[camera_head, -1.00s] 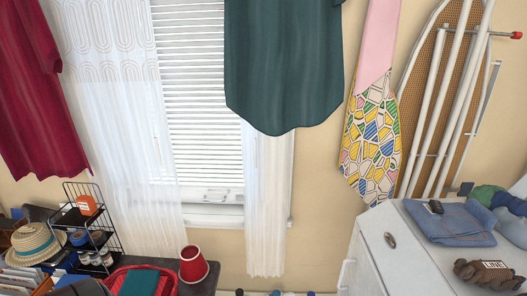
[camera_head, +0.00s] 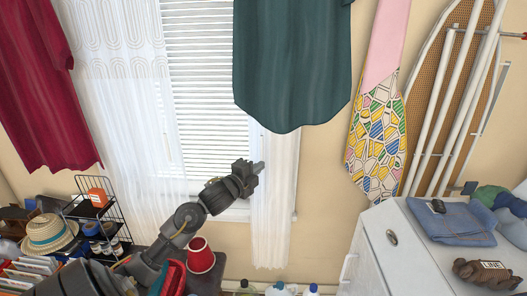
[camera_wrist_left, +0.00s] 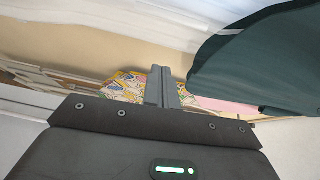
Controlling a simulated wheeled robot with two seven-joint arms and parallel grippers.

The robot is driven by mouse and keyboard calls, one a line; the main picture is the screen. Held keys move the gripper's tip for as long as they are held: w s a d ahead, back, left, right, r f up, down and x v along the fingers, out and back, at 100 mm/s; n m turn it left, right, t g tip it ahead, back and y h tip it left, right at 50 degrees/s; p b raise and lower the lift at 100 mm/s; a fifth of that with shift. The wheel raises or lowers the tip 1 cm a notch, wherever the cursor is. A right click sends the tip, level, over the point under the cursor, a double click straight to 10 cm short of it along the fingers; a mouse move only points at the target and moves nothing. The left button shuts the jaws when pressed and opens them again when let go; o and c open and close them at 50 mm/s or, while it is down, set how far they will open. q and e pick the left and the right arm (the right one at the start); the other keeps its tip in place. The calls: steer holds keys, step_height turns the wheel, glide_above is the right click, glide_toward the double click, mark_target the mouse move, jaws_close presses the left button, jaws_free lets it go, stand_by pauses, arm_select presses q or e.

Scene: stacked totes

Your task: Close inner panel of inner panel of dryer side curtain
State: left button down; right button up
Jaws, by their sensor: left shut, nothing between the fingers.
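A sheer white curtain hangs at the window in two panels. The left panel (camera_head: 115,110) is wide, with a looped pattern at its top. The narrow right panel (camera_head: 272,215) hangs below and behind a dark green shirt. White blinds (camera_head: 205,80) show between the panels. My left gripper (camera_head: 258,168) is shut and empty, raised in front of the window at the left edge of the narrow panel. Whether it touches the cloth I cannot tell. My right gripper is not in view.
The green shirt (camera_head: 292,65) hangs close above the left gripper. A red cup (camera_head: 200,256), a straw hat (camera_head: 48,234) and a wire rack (camera_head: 95,215) stand below left. A white dryer-like cabinet (camera_head: 378,245) stands at right. A maroon garment (camera_head: 40,90) hangs at left.

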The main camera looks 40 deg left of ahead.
arm_select(q)
steer(key=w+r+p, duration=0.2)
steer(key=w, duration=0.8)
steer(key=a, duration=0.1)
steer(key=s+a+p, duration=0.1)
steer(key=a, duration=0.1)
steer(key=s+a+p, duration=0.1)
steer(key=shift+a+f, duration=0.15)
steer(key=shift+a, duration=0.1)
